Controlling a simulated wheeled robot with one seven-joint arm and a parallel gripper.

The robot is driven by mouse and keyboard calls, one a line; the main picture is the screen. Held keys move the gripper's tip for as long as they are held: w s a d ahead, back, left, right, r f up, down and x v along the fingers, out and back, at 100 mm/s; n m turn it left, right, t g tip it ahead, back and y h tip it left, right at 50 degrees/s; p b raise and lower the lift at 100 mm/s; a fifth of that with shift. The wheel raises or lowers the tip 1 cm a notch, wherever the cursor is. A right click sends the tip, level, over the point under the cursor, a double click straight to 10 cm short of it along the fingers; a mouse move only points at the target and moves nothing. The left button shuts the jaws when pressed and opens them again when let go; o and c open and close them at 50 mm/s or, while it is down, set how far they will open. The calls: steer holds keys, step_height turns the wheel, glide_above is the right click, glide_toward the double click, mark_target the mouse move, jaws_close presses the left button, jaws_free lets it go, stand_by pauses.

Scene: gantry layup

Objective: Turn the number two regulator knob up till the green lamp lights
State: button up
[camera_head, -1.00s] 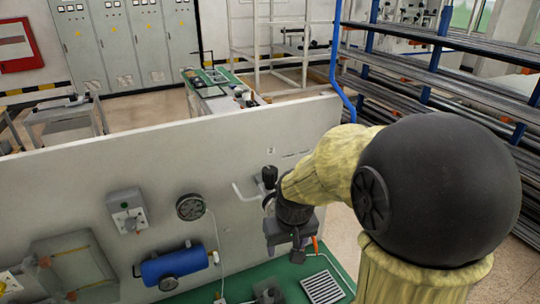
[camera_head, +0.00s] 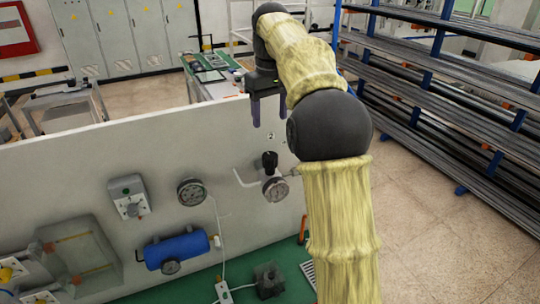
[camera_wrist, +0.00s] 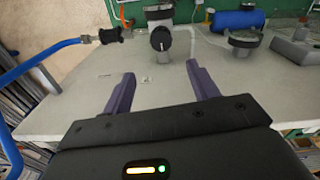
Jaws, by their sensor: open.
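The number two regulator has a black knob (camera_head: 270,160) standing above a round gauge (camera_head: 276,189), under a small "2" label (camera_head: 270,135) on the pale panel. In the wrist view the knob (camera_wrist: 161,38) shows upside down, with a white mark on its face. My gripper (camera_head: 269,118) is open and empty, above the knob and apart from it. In the wrist view its purple fingers (camera_wrist: 163,85) are spread, with the knob beyond the gap. A grey box (camera_head: 128,197) with a green patch is on the panel; I cannot tell whether any lamp is lit.
Another gauge (camera_head: 191,192) and a blue cylinder (camera_head: 177,250) are to the left on the panel (camera_head: 75,165). A bent pale pipe (camera_head: 243,180) runs beside the regulator. A black block (camera_head: 268,280) stands on the green surface below. Metal racks (camera_head: 440,80) stand at the right.

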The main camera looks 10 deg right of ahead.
step_height(320, 180, up, 4)
glide_above(270, 155)
steer(key=shift+r+n, duration=0.4)
steer(key=shift+r, duration=0.05)
steer(key=shift+f, duration=0.1)
step_height(270, 155, down, 17)
steer(key=b, duration=0.2)
steer(key=shift+f+b, duration=0.15)
steer(key=shift+b, duration=0.2)
stand_by(0.3)
steer(key=shift+c, duration=0.3)
